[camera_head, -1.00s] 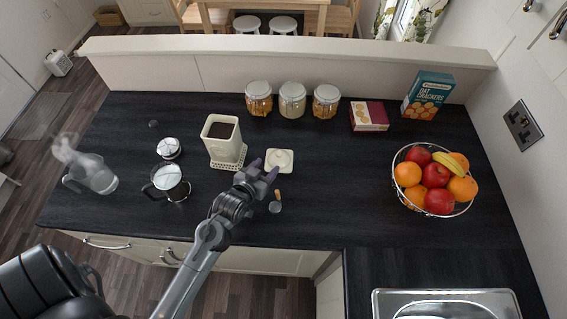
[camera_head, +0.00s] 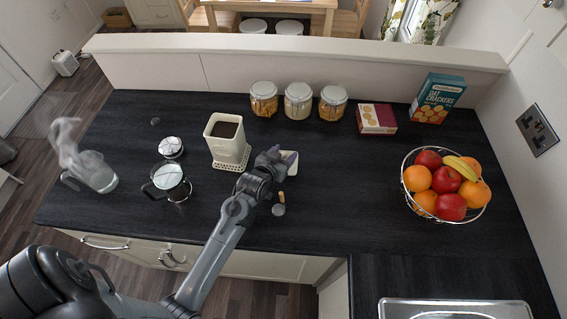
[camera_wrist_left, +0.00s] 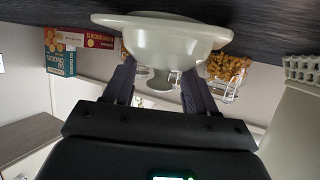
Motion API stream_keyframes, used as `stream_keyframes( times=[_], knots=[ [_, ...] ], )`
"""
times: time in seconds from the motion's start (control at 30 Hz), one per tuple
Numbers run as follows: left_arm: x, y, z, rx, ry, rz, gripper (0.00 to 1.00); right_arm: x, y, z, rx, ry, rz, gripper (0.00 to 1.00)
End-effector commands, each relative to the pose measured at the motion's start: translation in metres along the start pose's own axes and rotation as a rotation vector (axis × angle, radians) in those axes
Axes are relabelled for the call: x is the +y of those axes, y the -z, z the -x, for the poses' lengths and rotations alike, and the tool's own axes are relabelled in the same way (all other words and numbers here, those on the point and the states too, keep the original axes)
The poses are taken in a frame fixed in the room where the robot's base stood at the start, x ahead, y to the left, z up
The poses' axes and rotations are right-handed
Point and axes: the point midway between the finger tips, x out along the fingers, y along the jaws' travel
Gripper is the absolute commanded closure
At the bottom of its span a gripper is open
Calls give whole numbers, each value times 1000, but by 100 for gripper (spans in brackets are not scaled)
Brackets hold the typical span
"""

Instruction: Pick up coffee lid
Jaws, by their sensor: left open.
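The cream coffee lid (camera_head: 292,170) lies on the dark counter, just right of the square cream canister (camera_head: 227,145) that holds ground coffee. In the head view my left gripper (camera_head: 280,158) is over the lid and hides much of it. In the left wrist view the scene is upside down. The lid (camera_wrist_left: 168,42) is straight ahead there, with its knob between the two open fingers of my left gripper (camera_wrist_left: 158,76). Whether the fingers touch the knob I cannot tell. My right gripper is not in view.
A small scoop (camera_head: 279,209) lies in front of the lid. A French press (camera_head: 171,183) and a steaming glass jug (camera_head: 93,172) stand at left. Several jars (camera_head: 298,100) stand behind. A fruit basket (camera_head: 445,185) stands at right, with clear counter before it.

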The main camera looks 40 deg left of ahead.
Motion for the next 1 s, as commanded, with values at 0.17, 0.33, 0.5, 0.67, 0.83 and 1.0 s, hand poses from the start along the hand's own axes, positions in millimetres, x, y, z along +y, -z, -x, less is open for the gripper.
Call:
stream_keyframes(
  times=[0.17, 0.33, 0.5, 0.67, 0.83, 1.0],
  knots=[
    [0, 0, 0, -1, 0, 0, 44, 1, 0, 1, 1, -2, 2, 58],
    [0, 0, 0, 0, 0, 0, 60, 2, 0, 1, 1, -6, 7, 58],
    [0, 0, 0, -1, 0, 0, 86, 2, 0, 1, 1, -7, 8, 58],
    [0, 0, 0, -1, 0, 0, 100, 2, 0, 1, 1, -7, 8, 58],
    [0, -1, 0, -3, 0, 0, 100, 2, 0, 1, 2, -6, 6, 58],
    [0, 7, 3, -4, 0, 0, 100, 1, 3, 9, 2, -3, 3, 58]
  ],
)
